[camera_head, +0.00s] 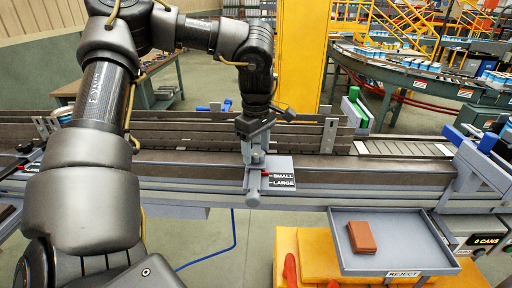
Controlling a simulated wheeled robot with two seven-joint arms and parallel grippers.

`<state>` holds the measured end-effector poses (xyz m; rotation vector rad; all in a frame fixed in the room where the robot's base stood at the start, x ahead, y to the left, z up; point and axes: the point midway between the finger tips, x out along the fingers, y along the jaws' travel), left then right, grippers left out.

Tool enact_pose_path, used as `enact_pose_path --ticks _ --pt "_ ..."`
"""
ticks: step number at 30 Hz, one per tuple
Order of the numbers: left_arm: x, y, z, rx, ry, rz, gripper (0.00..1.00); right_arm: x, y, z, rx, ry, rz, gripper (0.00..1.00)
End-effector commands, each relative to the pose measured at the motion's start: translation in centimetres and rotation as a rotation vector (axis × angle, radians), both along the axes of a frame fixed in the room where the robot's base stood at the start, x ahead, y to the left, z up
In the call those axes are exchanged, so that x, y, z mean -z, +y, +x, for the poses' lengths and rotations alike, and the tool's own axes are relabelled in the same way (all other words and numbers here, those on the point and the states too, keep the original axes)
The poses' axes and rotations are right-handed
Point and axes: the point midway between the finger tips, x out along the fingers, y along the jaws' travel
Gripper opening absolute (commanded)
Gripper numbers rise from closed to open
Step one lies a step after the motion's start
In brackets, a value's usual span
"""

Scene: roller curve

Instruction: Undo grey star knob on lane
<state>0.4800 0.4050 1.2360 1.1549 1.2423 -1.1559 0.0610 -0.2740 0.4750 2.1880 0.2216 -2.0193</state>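My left arm comes in from the left, and my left gripper (255,133) points down over the conveyor lane. It is right above a grey clamp post (255,180) on the near rail. The grey star knob is not clearly made out, as the gripper covers the top of the post. I cannot tell whether the fingers are around the knob or only above it. Beside the post is a plate (283,181) marked SMALL and LARGE, with a red pointer (267,174) near SMALL.
A second dark knob (26,149) and label stand at the lane's left end. A grey REJECT tray (410,245) holds a brown block (361,237) at the lower right. A yellow post (300,60) rises behind the lane. Blue guides (470,140) stand at the right.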

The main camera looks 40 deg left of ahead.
Motion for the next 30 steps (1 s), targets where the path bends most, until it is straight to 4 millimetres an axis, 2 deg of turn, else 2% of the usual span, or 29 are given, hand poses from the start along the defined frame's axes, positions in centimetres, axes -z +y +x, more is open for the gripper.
enact_pose_path --ticks 1,9,20,30 --pt "0.0 0.0 0.0 0.0 0.0 0.0 0.52 0.0 0.1 0.2 0.0 -0.002 0.0 0.36" --pt "0.0 0.0 0.0 0.0 0.0 0.0 0.19 0.0 0.1 0.9 0.001 -0.012 0.002 0.36" --pt "0.1 0.0 0.0 -0.071 -0.001 0.001 0.19 0.6 0.1 1.0 0.001 -0.014 0.001 0.36" --pt "0.2 0.0 0.1 -0.339 -0.002 0.002 0.19 2.3 0.0 0.9 0.001 -0.013 0.001 0.36"
